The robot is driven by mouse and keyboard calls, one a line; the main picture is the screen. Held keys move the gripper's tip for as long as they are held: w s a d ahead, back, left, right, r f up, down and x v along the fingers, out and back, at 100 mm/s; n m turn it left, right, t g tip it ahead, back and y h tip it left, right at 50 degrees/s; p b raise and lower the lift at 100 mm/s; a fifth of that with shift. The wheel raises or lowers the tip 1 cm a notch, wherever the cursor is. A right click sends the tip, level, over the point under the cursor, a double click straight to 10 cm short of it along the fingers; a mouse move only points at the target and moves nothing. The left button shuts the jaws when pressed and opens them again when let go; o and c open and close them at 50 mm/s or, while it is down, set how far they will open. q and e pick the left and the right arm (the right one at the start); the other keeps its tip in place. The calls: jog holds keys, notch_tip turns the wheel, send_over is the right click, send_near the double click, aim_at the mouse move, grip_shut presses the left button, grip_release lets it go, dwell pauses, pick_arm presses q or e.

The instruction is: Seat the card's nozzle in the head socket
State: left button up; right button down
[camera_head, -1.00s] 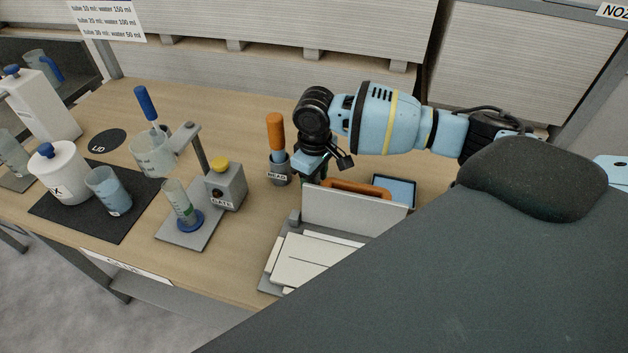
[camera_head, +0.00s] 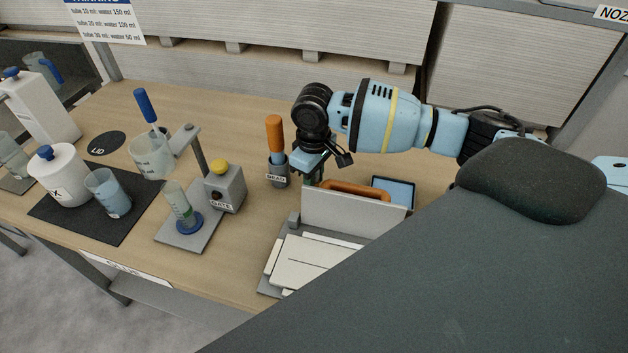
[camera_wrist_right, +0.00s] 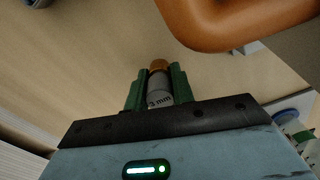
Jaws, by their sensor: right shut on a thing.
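My right gripper (camera_wrist_right: 157,88) is shut on a small grey nozzle (camera_wrist_right: 158,86) marked "3 mm", with an orange-brown end between the green fingers. In the head view my right gripper (camera_head: 312,172) is behind the grey upright panel (camera_head: 345,214), beside the orange handle (camera_head: 352,188); the nozzle is hidden there. The handle also shows close by in the wrist view (camera_wrist_right: 205,28). A card (camera_head: 612,13) starting "NOZ" is cut off at the top right edge. I cannot make out the head socket. My left gripper is not in view.
Left of the gripper stands a labelled cup (camera_head: 278,172) holding an orange-handled tool. A blue-screened tablet (camera_head: 394,191) lies behind the panel. A "GATE" box (camera_head: 225,190), a cylinder (camera_head: 178,203) and beakers stand further left. Pale plates (camera_head: 300,262) lie in front of the panel.

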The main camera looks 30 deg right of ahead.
notch_tip(320, 180, up, 8)
jog(key=shift+f+p, duration=0.2)
jog(key=shift+p, duration=0.1)
jog(key=shift+r, duration=0.6)
